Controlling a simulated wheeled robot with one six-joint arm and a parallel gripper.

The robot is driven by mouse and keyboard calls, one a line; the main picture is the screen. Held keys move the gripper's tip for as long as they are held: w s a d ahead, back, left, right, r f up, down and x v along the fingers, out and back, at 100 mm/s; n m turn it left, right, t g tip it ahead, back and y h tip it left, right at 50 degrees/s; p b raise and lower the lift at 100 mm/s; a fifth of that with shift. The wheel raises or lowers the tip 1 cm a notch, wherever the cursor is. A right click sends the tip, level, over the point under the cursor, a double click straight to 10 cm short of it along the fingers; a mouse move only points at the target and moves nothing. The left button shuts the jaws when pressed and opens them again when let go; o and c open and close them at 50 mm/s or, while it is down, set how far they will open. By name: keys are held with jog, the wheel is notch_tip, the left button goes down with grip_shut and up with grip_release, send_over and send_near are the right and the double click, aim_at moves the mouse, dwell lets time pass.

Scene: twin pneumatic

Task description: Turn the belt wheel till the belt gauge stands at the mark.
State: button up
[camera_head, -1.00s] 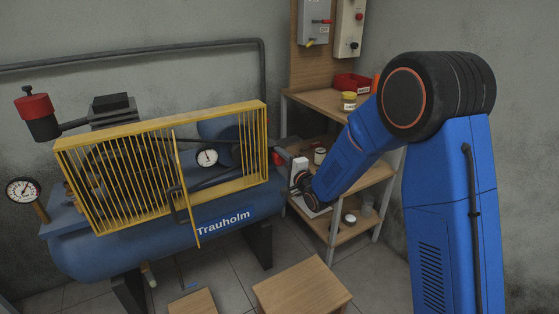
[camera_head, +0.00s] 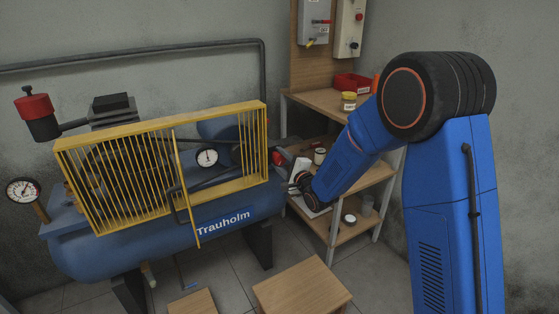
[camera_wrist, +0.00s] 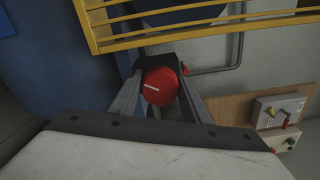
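The red belt wheel (camera_wrist: 160,86), a round knob with a white line, sits between the two fingers of my gripper (camera_wrist: 161,78) in the wrist view. The fingers touch its sides, so my gripper appears shut on it. The white line lies nearly level, slightly tilted. In the head view the wheel (camera_head: 278,158) shows as a bit of red at the right end of the compressor, beside my tilted gripper. A round white gauge (camera_head: 207,157), seemingly the belt gauge, stands behind the yellow guard. Its needle points roughly upward; its mark is too small to read.
The yellow barred guard (camera_head: 150,165) stands on the blue tank (camera_head: 140,245). Another gauge (camera_head: 22,190) is at the far left. A wooden shelf (camera_head: 345,240) with small jars is close beside my arm. Switch boxes hang above it. Low wooden stools (camera_head: 302,288) stand in front.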

jog(key=o, duration=0.3)
jog(key=shift+s+d, duration=0.1)
jog(key=v, duration=1.7)
jog(key=shift+s+d, duration=0.1)
dwell(1.3)
